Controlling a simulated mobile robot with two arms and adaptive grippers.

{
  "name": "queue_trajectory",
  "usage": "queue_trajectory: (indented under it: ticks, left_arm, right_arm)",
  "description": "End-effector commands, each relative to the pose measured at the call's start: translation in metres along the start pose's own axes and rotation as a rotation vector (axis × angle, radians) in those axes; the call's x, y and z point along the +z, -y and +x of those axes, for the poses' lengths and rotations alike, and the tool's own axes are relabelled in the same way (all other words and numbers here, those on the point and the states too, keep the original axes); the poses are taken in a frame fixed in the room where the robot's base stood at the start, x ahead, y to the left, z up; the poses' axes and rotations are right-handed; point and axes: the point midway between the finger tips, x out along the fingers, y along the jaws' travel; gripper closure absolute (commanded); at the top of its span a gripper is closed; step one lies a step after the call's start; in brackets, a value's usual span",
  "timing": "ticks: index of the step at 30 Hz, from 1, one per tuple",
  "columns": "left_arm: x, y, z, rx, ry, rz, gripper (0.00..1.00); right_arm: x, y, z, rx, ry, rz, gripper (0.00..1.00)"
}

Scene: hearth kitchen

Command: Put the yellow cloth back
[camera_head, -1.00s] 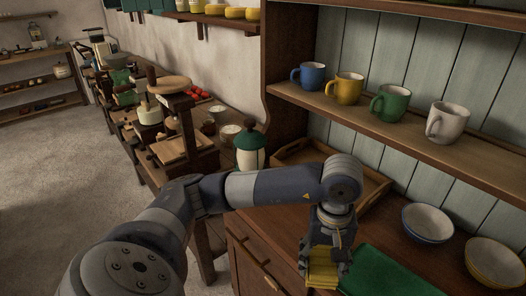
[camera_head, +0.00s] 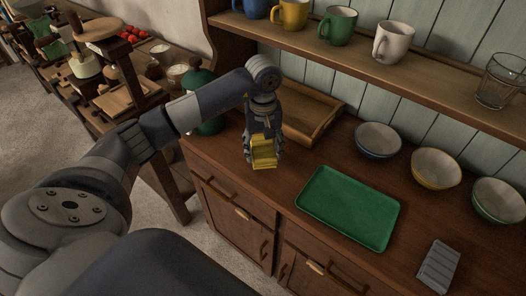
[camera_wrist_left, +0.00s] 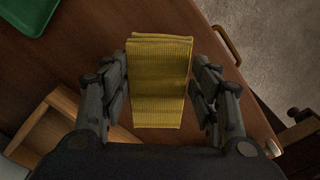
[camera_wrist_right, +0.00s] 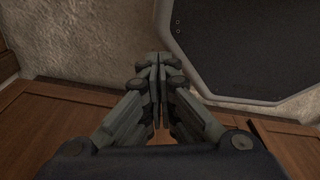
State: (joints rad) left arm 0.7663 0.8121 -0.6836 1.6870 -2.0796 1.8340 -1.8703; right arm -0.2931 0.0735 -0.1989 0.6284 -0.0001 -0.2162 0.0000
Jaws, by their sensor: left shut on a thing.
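The yellow cloth (camera_head: 264,153) is folded and held in my left gripper (camera_head: 262,148), above the left part of the wooden counter in the head view. In the left wrist view the cloth (camera_wrist_left: 160,82) sits between the two fingers of my left gripper (camera_wrist_left: 160,98), hanging over the counter edge region. A grey folded cloth (camera_head: 438,266) lies on the counter at the right front. My right gripper (camera_wrist_right: 157,92) has its fingers together and empty in the right wrist view; it is not in the head view.
A green tray (camera_head: 350,207) lies empty on the counter. A wooden tray (camera_head: 312,112) stands behind the cloth. Bowls (camera_head: 377,141) line the counter's back right. Mugs (camera_head: 337,26) and a glass (camera_head: 499,82) stand on the shelf above.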

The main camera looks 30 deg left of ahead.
Motion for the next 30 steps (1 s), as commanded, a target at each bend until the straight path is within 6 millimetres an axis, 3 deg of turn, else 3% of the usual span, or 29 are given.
queue_trajectory:
  ticks: [4, 12, 24, 25, 26, 27, 30]
  left_arm:
    - [-0.005, -0.001, 0.004, 0.000, 0.002, 0.001, 0.63]
    - [-0.005, 0.000, 0.034, 0.000, 0.002, 0.000, 0.63]
    - [-0.005, 0.000, 0.041, 0.000, -0.001, 0.001, 0.63]
    - [-0.005, 0.000, 0.039, 0.001, -0.001, 0.001, 0.37]
    - [-0.005, 0.000, 0.039, 0.001, 0.000, 0.001, 0.30]
    - [-0.005, 0.000, 0.039, 0.000, 0.000, 0.001, 0.24]
    - [-0.005, 0.000, 0.039, 0.000, 0.000, 0.001, 0.24]
  right_arm:
    - [-0.002, 0.005, -0.004, -0.006, -0.001, -0.002, 1.00]
    - [0.011, -0.001, -0.018, 0.000, 0.022, -0.005, 1.00]
    - [0.015, -0.006, -0.011, 0.007, 0.027, -0.003, 1.00]
    - [0.015, -0.006, -0.013, 0.007, 0.026, -0.003, 1.00]
    - [0.014, -0.006, -0.013, 0.007, 0.026, -0.003, 1.00]
    - [0.014, -0.006, -0.013, 0.007, 0.025, -0.003, 1.00]
    - [0.012, -0.006, -0.013, 0.007, 0.022, -0.003, 1.00]
